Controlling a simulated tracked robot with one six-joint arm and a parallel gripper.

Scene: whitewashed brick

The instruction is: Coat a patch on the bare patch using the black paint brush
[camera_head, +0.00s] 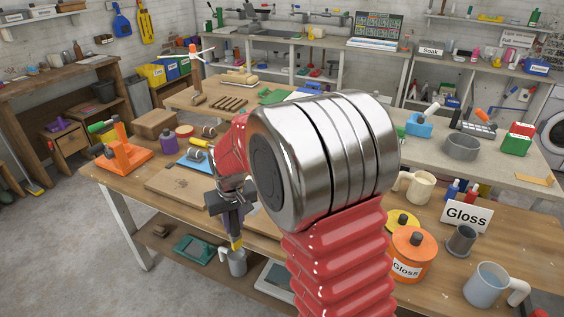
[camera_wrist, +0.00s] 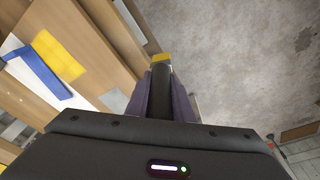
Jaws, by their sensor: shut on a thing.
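My gripper (camera_head: 234,218) hangs at the front edge of the wooden workbench (camera_head: 130,188), pointing down. It also shows in the wrist view (camera_wrist: 161,92), with its fingers closed on the black handle of the paint brush (camera_wrist: 160,100). The brush's yellow tip (camera_head: 237,243) points down and away from the gripper. In the head view the tip is in front of a grey mug on the lower shelf. A flat brown board (camera_head: 178,184) lies on the bench left of my gripper. I cannot make out the bare patch for certain; my arm hides part of the bench.
An orange pot marked Gloss (camera_head: 410,252), a Gloss sign (camera_head: 466,214), a dark cup (camera_head: 461,240) and a pale mug (camera_head: 487,284) stand on the right. An orange stand (camera_head: 124,152) and purple bottle (camera_head: 168,142) are on the left. Floor is open at front left.

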